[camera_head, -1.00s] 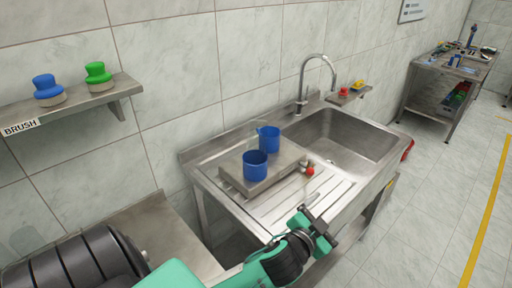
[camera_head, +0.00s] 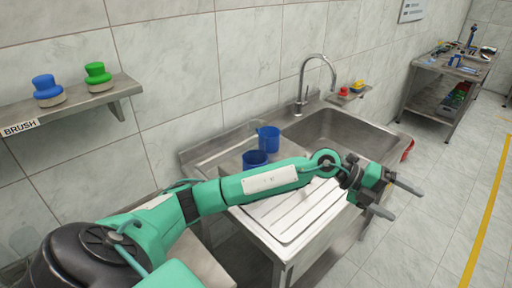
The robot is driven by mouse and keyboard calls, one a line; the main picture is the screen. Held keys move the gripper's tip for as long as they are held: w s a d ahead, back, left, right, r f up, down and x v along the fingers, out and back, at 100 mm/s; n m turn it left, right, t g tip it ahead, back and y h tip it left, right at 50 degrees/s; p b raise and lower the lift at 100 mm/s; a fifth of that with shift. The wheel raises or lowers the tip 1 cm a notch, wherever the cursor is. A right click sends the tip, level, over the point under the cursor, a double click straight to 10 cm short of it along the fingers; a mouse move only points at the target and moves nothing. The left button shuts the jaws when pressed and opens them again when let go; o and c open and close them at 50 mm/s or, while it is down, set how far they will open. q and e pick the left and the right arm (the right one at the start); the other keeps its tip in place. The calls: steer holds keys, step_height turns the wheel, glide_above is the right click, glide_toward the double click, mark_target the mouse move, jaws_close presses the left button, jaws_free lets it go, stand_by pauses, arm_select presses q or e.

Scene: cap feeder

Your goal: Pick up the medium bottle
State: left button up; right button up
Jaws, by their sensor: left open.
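I cannot make out a medium bottle in the head view. Two blue vessels stand on a steel block on the sink unit: a jug (camera_head: 269,139) at the back and a cup (camera_head: 255,158) in front, partly hidden by my left arm. My left gripper (camera_head: 408,204) is open and empty, reaching past the front right edge of the sink unit, its fingers pointing right over the floor. My left forearm crosses the drainboard (camera_head: 302,212) and hides part of it. My right gripper is not in view.
The sink basin (camera_head: 345,138) with its faucet (camera_head: 303,92) lies behind my left arm. A small shelf (camera_head: 345,97) holds red and yellow items. A wall shelf (camera_head: 75,104) holds a blue brush (camera_head: 46,88) and a green brush (camera_head: 97,74).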

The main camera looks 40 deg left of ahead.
arm_select(q)
steer(key=w+a+f+y, duration=0.2)
steer(key=w+a+y, duration=0.35)
steer(key=a, duration=0.45)
steer(key=n+g+y, duration=0.4)
steer(key=n+y, duration=0.4)
steer(key=y, duration=0.6)
glide_toward(260, 122)
steer(key=p+x, duration=0.2)
steer(key=x, duration=0.6)
steer(key=shift+w+a+f, duration=0.1)
steer(key=shift+w+a, duration=0.05)
steer(key=p+x, duration=0.3)
steer(key=x, duration=0.2)
steer(key=shift+w, duration=0.1)
steer(key=shift+f, duration=0.35)
steer(key=shift+c, duration=0.5)
